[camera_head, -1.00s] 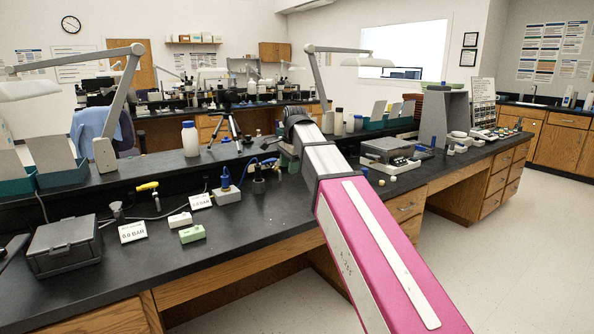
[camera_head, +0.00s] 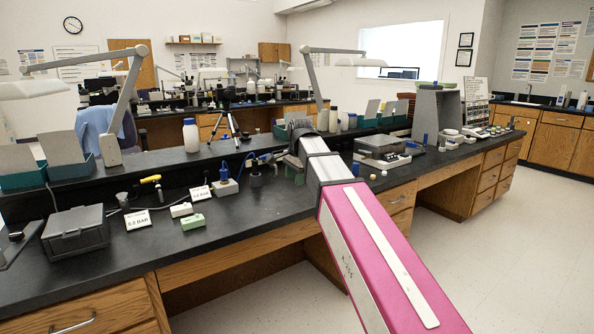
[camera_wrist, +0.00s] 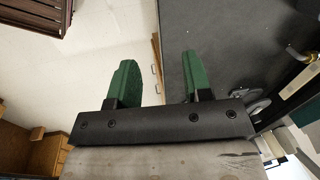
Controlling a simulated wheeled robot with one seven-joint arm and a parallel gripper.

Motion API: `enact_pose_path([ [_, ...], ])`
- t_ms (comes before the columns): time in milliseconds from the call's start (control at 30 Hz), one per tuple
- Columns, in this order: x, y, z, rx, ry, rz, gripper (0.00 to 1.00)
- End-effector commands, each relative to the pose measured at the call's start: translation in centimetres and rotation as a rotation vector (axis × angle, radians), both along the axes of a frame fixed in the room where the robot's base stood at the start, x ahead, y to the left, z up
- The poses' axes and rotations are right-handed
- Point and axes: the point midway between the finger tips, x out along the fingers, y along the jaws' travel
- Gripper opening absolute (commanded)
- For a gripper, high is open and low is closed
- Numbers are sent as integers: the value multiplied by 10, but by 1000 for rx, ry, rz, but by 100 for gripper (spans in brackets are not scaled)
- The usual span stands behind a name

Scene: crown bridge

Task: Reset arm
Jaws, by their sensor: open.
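My gripper (camera_wrist: 161,80) shows in the wrist view with two green fingers spread apart and nothing between them. Below the fingers in that view are the pale floor and the dark bench top. In the head view my pink and grey arm reaches from the lower right up to the bench, and its far end is over the black bench top (camera_head: 140,262). The gripper is mostly hidden there behind the arm; only a bit of green shows beside it.
A grey box (camera_head: 76,233), a green block (camera_head: 192,222), a white block (camera_head: 181,209) and a blue-topped device (camera_head: 225,187) stand left of the arm. A balance (camera_head: 383,150) stands to its right. A white bottle (camera_head: 191,135) is on the raised shelf. Floor (camera_head: 500,260) is clear at right.

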Motion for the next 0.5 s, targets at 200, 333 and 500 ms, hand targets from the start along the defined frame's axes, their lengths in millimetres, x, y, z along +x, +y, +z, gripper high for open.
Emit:
enact_pose_path([
  [200,-8,-21,-43,-23,7,72,45],
  [333,-16,-39,-78,-42,13,138,45],
  [500,-35,-71,-139,-74,24,260,45],
])
